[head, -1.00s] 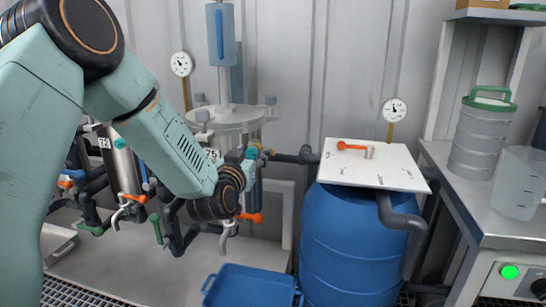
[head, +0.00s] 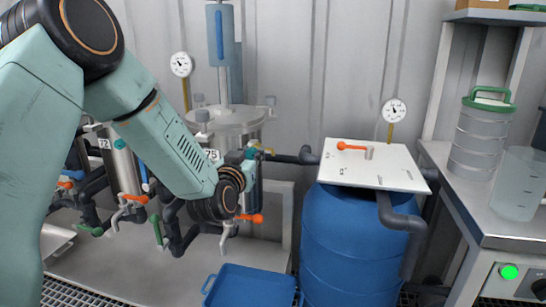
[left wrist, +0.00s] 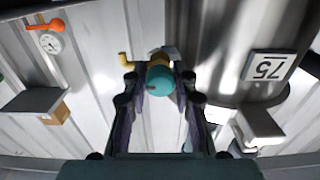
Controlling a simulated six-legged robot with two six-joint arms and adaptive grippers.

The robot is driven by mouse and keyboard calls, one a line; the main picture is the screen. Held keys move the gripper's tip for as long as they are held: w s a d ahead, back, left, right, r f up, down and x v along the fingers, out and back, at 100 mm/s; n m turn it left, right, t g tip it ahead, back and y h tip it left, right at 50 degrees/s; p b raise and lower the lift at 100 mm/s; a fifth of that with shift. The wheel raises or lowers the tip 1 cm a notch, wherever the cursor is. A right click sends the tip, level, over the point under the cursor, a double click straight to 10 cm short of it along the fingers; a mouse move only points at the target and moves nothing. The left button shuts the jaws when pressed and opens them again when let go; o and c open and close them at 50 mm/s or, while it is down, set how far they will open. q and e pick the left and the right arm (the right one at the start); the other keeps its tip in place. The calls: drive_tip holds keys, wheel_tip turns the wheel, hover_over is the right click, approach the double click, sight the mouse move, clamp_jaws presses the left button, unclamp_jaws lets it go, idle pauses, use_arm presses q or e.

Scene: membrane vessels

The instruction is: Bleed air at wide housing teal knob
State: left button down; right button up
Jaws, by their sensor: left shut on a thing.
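The wide housing (head: 233,121) is a broad grey steel vessel with a lid and a 75 plate, partly hidden behind my left arm. Its plate shows upside down in the left wrist view (left wrist: 268,67). The teal knob (left wrist: 159,80) sits between the fingers of my left gripper (left wrist: 159,88), which is shut on it. A yellow bent spout (left wrist: 125,60) shows beside the knob. In the head view, my left gripper (head: 246,163) is small and partly hidden by my wrist at the housing's right side. My right gripper is not in view.
A narrower vessel marked 72 (head: 122,165) stands to the left. Orange valve handles (head: 250,218) and dark pipes hang below the housing. A blue tray (head: 250,287) lies below, with a blue barrel (head: 345,245) under a white board (head: 372,165) to the right.

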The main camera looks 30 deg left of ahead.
use_arm(q)
drive_tip(key=n+b, duration=0.2)
drive_tip(key=n, duration=0.3)
drive_tip(key=shift+n, duration=0.4)
drive_tip(key=n+b, duration=0.2)
drive_tip(key=n, duration=0.4)
drive_tip(key=shift+b, duration=0.3)
